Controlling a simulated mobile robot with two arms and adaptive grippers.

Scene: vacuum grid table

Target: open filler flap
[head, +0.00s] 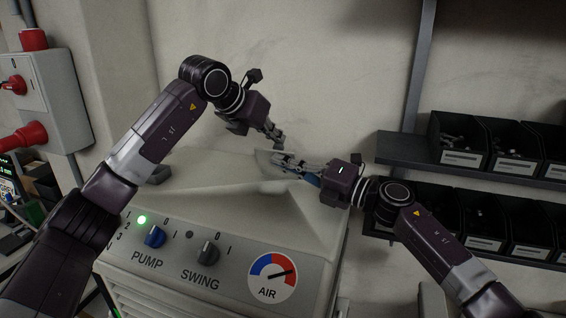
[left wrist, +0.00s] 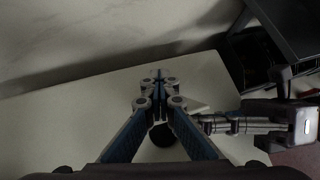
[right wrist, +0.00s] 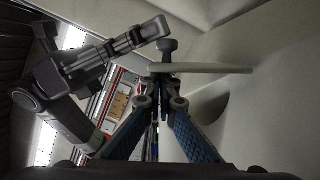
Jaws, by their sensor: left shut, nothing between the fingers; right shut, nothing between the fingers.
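The filler flap (head: 265,157) looks like a pale plate on top of the beige machine (head: 215,185), partly behind my grippers. In the right wrist view the thin pale plate (right wrist: 215,69) stands nearly edge-on across my fingertips, with a dark knob-like piece (right wrist: 168,48) beside it. Contact is unclear. A dark rounded recess (right wrist: 212,106) shows below the plate. My left gripper (head: 279,142) is shut and empty above the flap area. My right gripper (head: 280,160) is shut and empty beside the flap, low over the machine top. In the left wrist view a dark round spot (left wrist: 162,134) is partly hidden by my fingers.
Shelves with black bins (head: 461,143) stand at right. A wall box (head: 42,95) with red parts is at left. My two grippers are close together.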

